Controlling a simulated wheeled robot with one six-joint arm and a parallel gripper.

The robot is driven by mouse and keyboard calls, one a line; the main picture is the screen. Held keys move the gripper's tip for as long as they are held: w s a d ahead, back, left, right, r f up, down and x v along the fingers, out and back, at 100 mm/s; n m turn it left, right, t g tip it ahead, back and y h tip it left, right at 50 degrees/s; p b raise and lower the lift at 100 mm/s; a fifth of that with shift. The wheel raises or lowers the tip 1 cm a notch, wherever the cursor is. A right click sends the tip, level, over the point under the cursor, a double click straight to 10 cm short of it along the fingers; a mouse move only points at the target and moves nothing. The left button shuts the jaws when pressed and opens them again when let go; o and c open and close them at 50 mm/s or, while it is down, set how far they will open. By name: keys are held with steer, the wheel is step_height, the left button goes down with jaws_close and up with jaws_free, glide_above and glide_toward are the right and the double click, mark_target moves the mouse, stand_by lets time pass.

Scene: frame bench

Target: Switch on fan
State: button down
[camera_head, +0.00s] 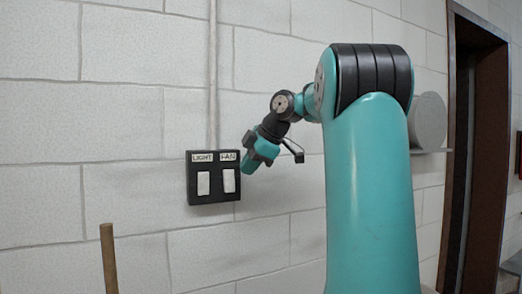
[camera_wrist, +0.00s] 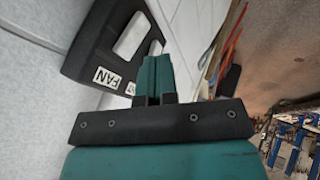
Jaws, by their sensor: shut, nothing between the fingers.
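A black switch box (camera_head: 213,200) is on the wall with two white rockers. The left one is the LIGHT rocker (camera_head: 203,183). The right one is the FAN rocker (camera_head: 228,181), under its FAN label (camera_head: 228,156). My gripper (camera_head: 247,166) is shut and empty, its tips at the box's right edge beside the FAN rocker. I cannot tell whether it touches. The fingers hide part of the box.
A grey conduit (camera_head: 213,75) runs up the wall from the box. A wooden pole (camera_head: 108,258) stands at lower left. A grey round object (camera_head: 428,120) sits on a small shelf behind my arm. A brown door frame (camera_head: 475,150) is at right.

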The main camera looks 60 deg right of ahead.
steer(key=p+v, duration=0.1)
steer(key=v, duration=0.5)
steer(key=shift+w+a+r, duration=0.25)
steer(key=shift+a+r, duration=0.1)
steer(key=shift+p, duration=0.45)
steer(key=shift+s+d+f+g+p, duration=0.1)
steer(key=shift+s+f+g+p, duration=0.1)
steer(key=shift+f+p, duration=0.15)
steer(key=shift+s+f+g+p, duration=0.1)
steer(key=shift+f+g+p, duration=0.1)
steer(key=shift+f+p, duration=0.15)
steer(key=shift+w+f, duration=0.1)
